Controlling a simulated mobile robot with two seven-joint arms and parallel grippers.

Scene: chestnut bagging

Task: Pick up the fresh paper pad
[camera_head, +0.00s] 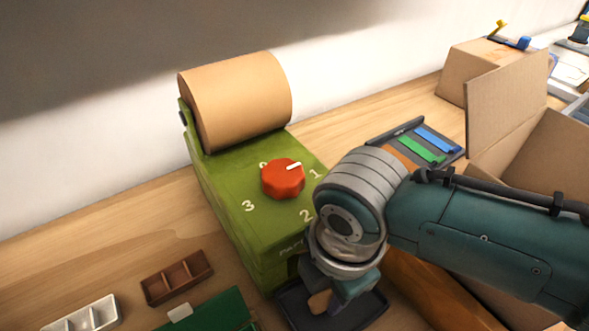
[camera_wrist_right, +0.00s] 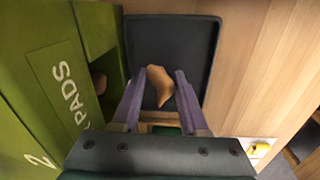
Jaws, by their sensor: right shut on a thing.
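The paper pad (camera_wrist_right: 159,84) is a small, crumpled brown piece in the right wrist view, between the two fingers of my right gripper (camera_wrist_right: 160,90). It also shows in the head view (camera_head: 320,302) below my right wrist. My right gripper is shut on the pad, over a dark tray (camera_wrist_right: 202,52) at the front of the green pad machine (camera_head: 235,215). The machine carries a brown paper roll (camera_head: 238,98), a red knob (camera_head: 283,179) and the numbers 1, 2 and 3. My left gripper is not in view.
A brown divided tray (camera_head: 177,278), a white divided tray (camera_head: 85,316) and a green item (camera_head: 218,313) lie at the lower left. An open cardboard box (camera_head: 507,100) stands at the right. A dark tray with green and blue strips (camera_head: 437,137) lies behind my arm.

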